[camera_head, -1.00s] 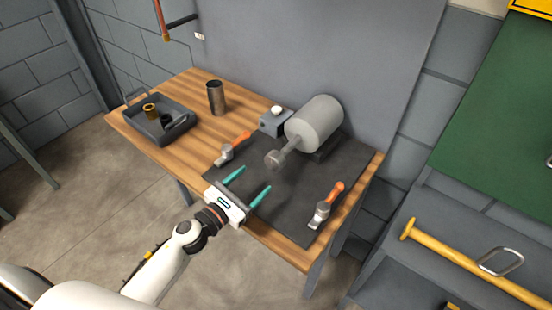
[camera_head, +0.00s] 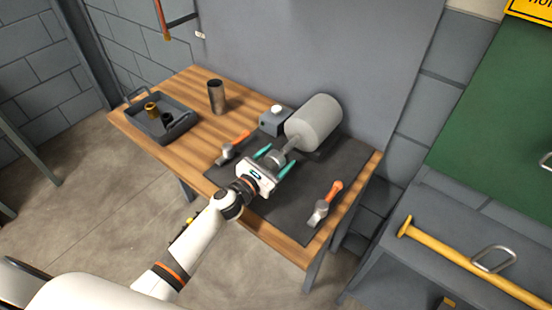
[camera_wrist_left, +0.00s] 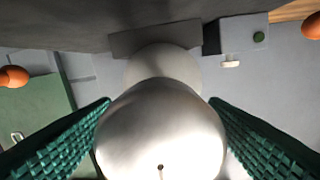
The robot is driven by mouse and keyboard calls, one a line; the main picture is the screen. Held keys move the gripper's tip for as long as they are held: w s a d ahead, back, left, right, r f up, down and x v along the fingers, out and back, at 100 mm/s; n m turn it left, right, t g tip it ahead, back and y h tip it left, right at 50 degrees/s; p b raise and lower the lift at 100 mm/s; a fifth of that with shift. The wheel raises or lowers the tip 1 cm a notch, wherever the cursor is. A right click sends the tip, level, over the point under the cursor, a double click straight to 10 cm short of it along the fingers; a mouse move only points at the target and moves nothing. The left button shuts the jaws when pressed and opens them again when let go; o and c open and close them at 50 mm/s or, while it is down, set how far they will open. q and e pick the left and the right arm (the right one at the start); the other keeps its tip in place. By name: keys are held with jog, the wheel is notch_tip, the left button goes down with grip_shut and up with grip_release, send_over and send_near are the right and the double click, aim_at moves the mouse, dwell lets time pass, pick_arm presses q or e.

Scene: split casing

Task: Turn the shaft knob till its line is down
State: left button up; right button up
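The metal shaft knob (camera_head: 277,159) sits at the front end of the shaft of a grey cylindrical casing (camera_head: 314,121). In the left wrist view the round knob (camera_wrist_left: 160,125) fills the middle. A small dark dot and a short line show on its face, the line running toward the picture's bottom edge. That picture looks upside down, with the mat at its top. My left gripper (camera_head: 273,160) is open, its green fingers on either side of the knob. I cannot tell whether they touch it. My right gripper is not in view.
A dark mat (camera_head: 290,215) on the wooden table carries two orange-handled tools (camera_head: 325,204), (camera_head: 232,147) and a grey box with a white button (camera_head: 275,119). A metal cup (camera_head: 217,97) and a grey tray (camera_head: 137,118) stand at the left.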

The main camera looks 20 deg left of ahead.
pick_arm(q)
jog(key=c, duration=0.8)
